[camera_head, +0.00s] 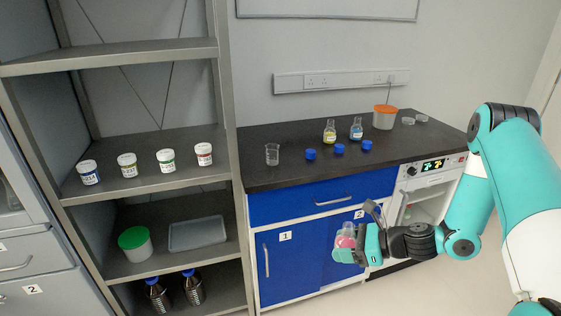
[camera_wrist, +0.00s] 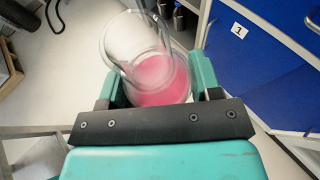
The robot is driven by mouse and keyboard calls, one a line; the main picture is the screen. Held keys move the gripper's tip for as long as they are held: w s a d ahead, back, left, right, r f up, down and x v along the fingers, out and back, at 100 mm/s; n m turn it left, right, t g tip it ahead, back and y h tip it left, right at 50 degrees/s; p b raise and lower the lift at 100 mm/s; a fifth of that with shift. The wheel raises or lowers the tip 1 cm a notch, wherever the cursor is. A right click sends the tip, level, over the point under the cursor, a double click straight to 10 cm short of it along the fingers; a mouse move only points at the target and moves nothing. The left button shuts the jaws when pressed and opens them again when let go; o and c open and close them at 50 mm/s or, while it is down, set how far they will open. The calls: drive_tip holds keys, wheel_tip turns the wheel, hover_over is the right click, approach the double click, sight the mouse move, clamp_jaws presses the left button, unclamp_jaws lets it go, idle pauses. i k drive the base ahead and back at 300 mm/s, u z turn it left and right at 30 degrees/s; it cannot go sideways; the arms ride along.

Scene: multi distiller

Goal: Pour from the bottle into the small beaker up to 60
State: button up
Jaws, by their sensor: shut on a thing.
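My gripper (camera_head: 362,247) is shut on a clear glass bottle (camera_head: 347,239) with pink liquid, in front of the blue cabinet doors and below the counter top. In the wrist view the bottle (camera_wrist: 150,62) sits between the two teal fingers, with the pink liquid low in it. A small clear beaker (camera_head: 272,154) stands upright on the left part of the dark counter and looks empty. The bottle is well apart from the beaker, lower and to its right. The beaker's markings are too small to read.
On the counter (camera_head: 300,176) are blue caps (camera_head: 339,149), a yellow-liquid flask (camera_head: 329,132), a blue-liquid flask (camera_head: 356,130) and an orange-lidded container (camera_head: 384,117). A grey shelf (camera_head: 140,188) with jars stands left.

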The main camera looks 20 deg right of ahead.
sight(272, 154)
drive_tip(key=k, duration=0.5)
drive_tip(key=u, duration=0.9)
drive_tip(key=i, duration=1)
drive_tip(key=z, duration=0.15)
